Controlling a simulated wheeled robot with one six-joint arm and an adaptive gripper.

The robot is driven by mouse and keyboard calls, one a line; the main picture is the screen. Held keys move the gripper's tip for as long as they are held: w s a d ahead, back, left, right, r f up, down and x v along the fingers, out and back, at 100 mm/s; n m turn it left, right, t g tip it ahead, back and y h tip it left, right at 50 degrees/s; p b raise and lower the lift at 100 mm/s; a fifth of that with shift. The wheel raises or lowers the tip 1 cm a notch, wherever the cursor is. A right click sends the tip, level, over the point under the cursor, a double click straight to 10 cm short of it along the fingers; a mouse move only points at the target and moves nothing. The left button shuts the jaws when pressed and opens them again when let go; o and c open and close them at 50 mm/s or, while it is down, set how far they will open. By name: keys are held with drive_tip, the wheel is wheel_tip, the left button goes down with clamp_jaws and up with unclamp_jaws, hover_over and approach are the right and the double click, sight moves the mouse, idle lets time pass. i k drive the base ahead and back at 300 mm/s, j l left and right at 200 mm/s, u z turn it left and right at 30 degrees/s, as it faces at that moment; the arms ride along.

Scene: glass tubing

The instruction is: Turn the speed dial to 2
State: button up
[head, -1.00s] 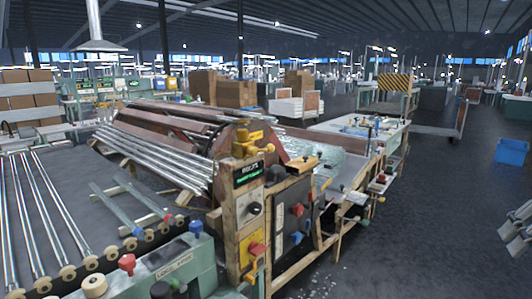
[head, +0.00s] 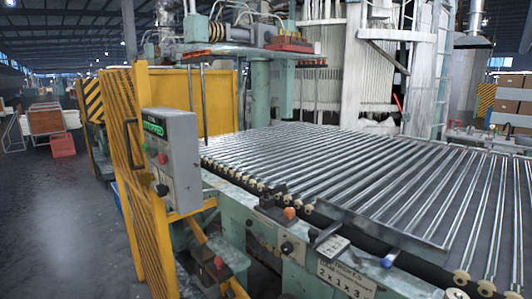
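My gripper is not in view. No dial with a readable speed label shows. A grey control box (head: 172,155) on the yellow guard has a lit green display (head: 153,129) that seems to read "STOPPED", red and green buttons, and a black knob (head: 161,190) low on its front. Another black knob (head: 287,248) sits on the green front panel of the roller table. I cannot tell which knob is the speed dial, nor any pointer setting.
A roller table (head: 330,175) carries many glass tubes across the middle and right. A yellow mesh guard (head: 130,170) stands left of it. A label plate (head: 345,277) is on the table's front. Open dark floor (head: 50,220) lies at left. A red crate (head: 62,145) stands further back.

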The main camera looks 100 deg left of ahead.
sight(162, 191)
drive_tip(key=u, duration=3.9)
drive_tip(key=i+j+z, duration=0.2)
drive_tip(key=i+j, duration=0.2)
drive_tip(key=j, duration=0.25)
